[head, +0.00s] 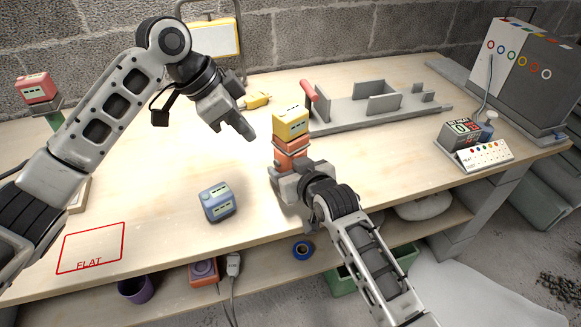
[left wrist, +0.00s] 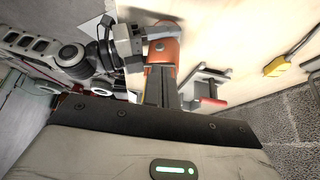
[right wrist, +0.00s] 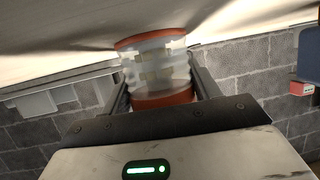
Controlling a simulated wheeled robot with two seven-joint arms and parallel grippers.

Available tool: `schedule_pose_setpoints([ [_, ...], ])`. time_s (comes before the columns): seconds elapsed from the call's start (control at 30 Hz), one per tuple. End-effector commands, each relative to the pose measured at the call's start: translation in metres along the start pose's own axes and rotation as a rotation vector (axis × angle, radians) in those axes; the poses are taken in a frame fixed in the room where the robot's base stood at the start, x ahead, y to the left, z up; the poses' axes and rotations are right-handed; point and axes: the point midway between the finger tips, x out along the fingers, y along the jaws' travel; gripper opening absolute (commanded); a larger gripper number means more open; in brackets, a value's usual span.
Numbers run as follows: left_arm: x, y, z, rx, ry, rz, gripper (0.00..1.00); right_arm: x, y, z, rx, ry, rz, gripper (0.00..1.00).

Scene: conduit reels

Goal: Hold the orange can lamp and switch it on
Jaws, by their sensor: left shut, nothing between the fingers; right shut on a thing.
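The orange can lamp (head: 291,160) is near the middle of the bench, below a yellow block with a dark-marked face (head: 290,123). In the right wrist view the lamp (right wrist: 157,72) has orange ends and a clear middle, and stands between the fingers. My right gripper (head: 284,183) is shut on it. My left gripper (head: 248,134) is shut and empty, to the left of the lamp and apart from it. The left wrist view shows the lamp's orange (left wrist: 166,52) beyond the left fingers (left wrist: 160,88). I see no clear glow; I cannot tell its switch.
A blue block (head: 217,202) lies left of the lamp. A grey fixture with a red handle (head: 365,105) is behind it. A yellow plug (head: 257,99) lies at the back. A grey cabinet (head: 535,75) and small panel (head: 485,155) stand right. The front left bench is mostly clear.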

Motion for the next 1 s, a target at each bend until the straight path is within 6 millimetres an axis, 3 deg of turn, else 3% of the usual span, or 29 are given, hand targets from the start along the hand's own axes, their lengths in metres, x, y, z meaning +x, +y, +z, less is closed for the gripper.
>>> schedule_pose_setpoints([
  [0.17,0.007,-0.003,0.007,-0.028,-0.02,-0.036,0.0,0.0,0.0,0.002,0.0,-0.004,0.0,0.29],
  [0.27,0.022,-0.011,0.025,-0.091,-0.064,-0.126,0.0,0.0,0.0,0.002,0.0,-0.004,0.0,0.29],
  [0.43,0.052,-0.03,0.07,-0.228,-0.133,-0.408,0.0,0.0,0.0,0.002,0.0,-0.004,0.0,0.29],
  [0.6,0.066,-0.036,0.102,-0.295,-0.104,-0.718,0.0,0.0,0.0,0.002,0.0,-0.004,0.0,0.29],
  [0.77,0.068,-0.022,0.112,-0.283,0.022,-0.952,0.0,0.0,0.0,0.002,0.0,-0.004,0.0,0.29],
  [1.0,0.06,0.026,0.099,-0.194,0.303,-1.131,0.0,0.0,0.0,0.002,0.0,-0.004,0.0,0.29],
])
